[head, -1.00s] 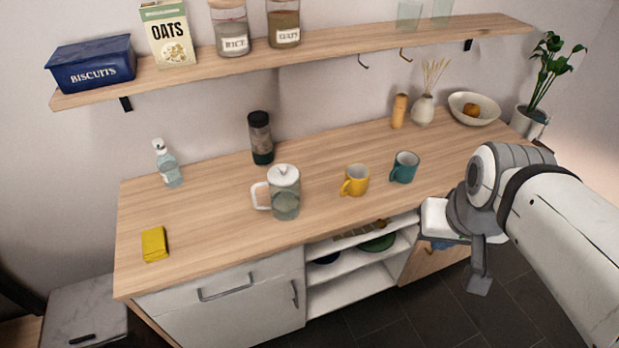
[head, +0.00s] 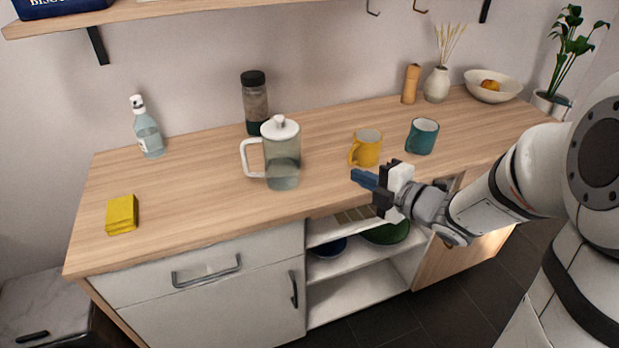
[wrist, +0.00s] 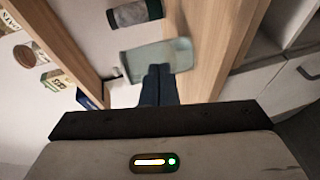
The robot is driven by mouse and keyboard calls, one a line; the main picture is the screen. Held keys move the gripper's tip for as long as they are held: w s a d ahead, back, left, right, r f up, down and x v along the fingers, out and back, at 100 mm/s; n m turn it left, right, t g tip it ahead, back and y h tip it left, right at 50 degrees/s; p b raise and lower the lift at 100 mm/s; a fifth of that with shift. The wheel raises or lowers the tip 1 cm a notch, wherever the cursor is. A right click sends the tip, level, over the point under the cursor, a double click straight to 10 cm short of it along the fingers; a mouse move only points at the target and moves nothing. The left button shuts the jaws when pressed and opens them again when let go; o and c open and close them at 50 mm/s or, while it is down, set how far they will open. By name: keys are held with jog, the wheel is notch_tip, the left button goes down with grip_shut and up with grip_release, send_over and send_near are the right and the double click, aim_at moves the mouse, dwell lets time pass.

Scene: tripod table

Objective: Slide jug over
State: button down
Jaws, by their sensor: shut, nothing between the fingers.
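The jug (head: 281,165) is clear greenish glass with a white lid and a white handle on its left. It stands upright on the wooden counter (head: 200,190), near the middle of the front edge. My gripper (head: 364,179) is shut and empty, over the counter's front edge to the right of the jug, with a gap between them. In the wrist view the shut fingertips (wrist: 158,72) point toward the jug (wrist: 150,57), which appears sideways; its far parts are partly cut from clear view.
A yellow mug (head: 367,149) stands just behind my gripper, with a teal mug (head: 422,136) to its right. A dark-lidded jar (head: 255,104) is behind the jug. A spray bottle (head: 147,130) and yellow sponge (head: 122,214) are at left. The counter between jug and sponge is clear.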

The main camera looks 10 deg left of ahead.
jog(key=s+a+f+n+g+y+b, duration=0.3)
jog(key=s+f+n+g+y, duration=0.1)
jog(key=n, duration=0.1)
send_near(278, 173)
jog(key=s+a, duration=0.2)
jog(key=a, duration=0.1)
jog(key=w, duration=0.1)
jog(key=w+a, duration=0.1)
jog(key=w+p, duration=0.1)
jog(key=shift+a+f+g+y, duration=0.25)
jog(key=shift+f+g+y, duration=0.05)
jog(key=shift+y, duration=0.1)
jog(key=shift+w+a, duration=0.25)
jog(key=shift+w, duration=0.2)
